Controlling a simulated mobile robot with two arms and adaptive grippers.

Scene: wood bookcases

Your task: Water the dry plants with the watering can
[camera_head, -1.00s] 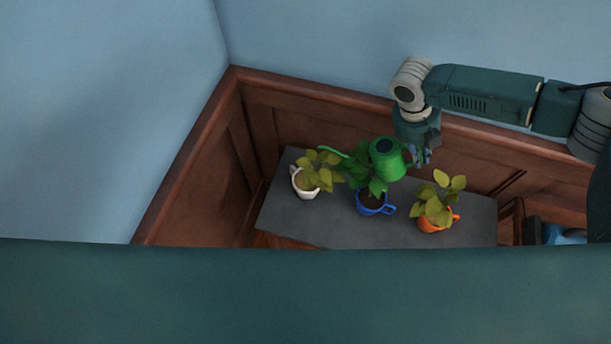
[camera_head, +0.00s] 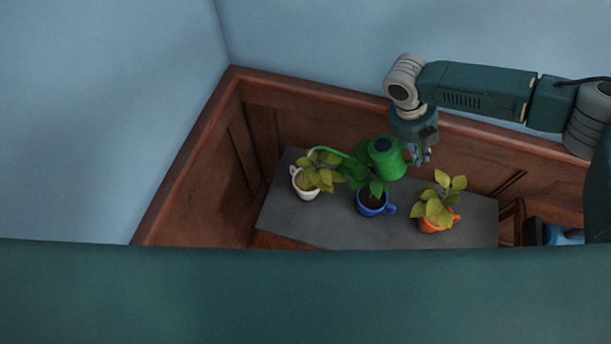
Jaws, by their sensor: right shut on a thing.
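My right gripper (camera_head: 422,154) is shut on the green watering can (camera_head: 387,158) at its right side and holds it above the back of the grey table. The can's long thin spout points left, and its tip is over the yellowish plant (camera_head: 318,171) in the white mug (camera_head: 303,185). No water can be made out. A green-leaved plant (camera_head: 362,175) stands in a blue mug (camera_head: 372,202) in the middle, partly behind the can. A yellowish plant (camera_head: 437,200) stands in an orange mug (camera_head: 440,222) at the right. My left gripper is not in view.
The dark grey tabletop (camera_head: 290,222) stands in a corner by wood wall panels (camera_head: 300,120). A blue object (camera_head: 566,236) is partly seen at the far right. A teal part of mine hides the lower picture.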

